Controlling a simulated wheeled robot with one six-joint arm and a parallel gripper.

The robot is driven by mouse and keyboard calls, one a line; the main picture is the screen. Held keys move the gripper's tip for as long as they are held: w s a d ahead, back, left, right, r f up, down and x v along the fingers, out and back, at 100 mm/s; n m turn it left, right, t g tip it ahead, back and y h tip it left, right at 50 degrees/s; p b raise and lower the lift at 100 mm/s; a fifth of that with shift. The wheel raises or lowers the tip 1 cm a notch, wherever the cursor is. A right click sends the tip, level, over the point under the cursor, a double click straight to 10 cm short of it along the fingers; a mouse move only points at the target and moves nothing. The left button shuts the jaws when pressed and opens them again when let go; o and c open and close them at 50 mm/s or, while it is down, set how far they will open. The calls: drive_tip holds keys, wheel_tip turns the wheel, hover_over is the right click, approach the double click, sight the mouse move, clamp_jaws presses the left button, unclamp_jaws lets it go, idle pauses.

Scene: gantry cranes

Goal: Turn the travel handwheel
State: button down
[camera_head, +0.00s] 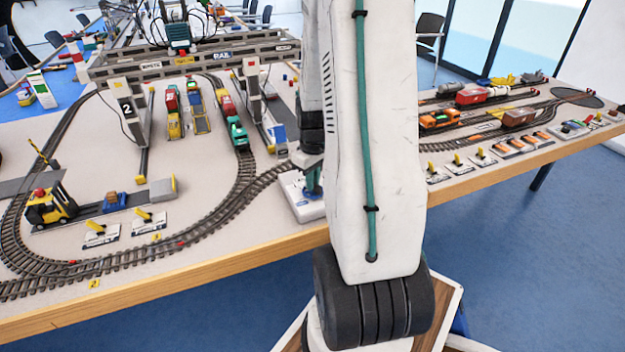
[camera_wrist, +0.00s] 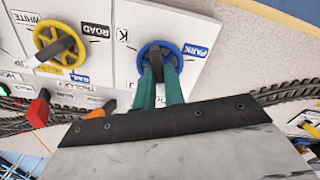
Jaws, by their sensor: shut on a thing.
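A blue handwheel (camera_wrist: 184,50) with a dark grip bar sits on a white panel in the wrist view. The lettering PARK is beside it. My gripper (camera_wrist: 158,72) has its two green fingers at the wheel's middle, shut on its dark bar. A yellow handwheel (camera_wrist: 42,38) with a similar dark bar sits to the left, near the lettering ROAD and WHITE. I cannot read which wheel is marked travel. In the head view the white control panel (camera_head: 306,213) is at the table's front edge, and my arm hides much of it. My gripper (camera_head: 313,188) is over it.
A red knob (camera_wrist: 38,110) and an orange lever (camera_wrist: 103,108) stand near the panel. Model track (camera_head: 242,185) runs left of the panel. A gantry crane (camera_head: 180,60) spans the back. A yellow forklift (camera_head: 48,205) stands far left. Several small yellow levers line the right table.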

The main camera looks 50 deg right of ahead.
drive_tip(key=m, duration=1.1)
drive_tip(key=shift+w+r+m, duration=0.1)
drive_tip(key=shift+m, duration=0.3)
idle(0.3)
drive_tip(key=c, duration=1.5)
unclamp_jaws()
drive_tip(key=shift+r, duration=3.85)
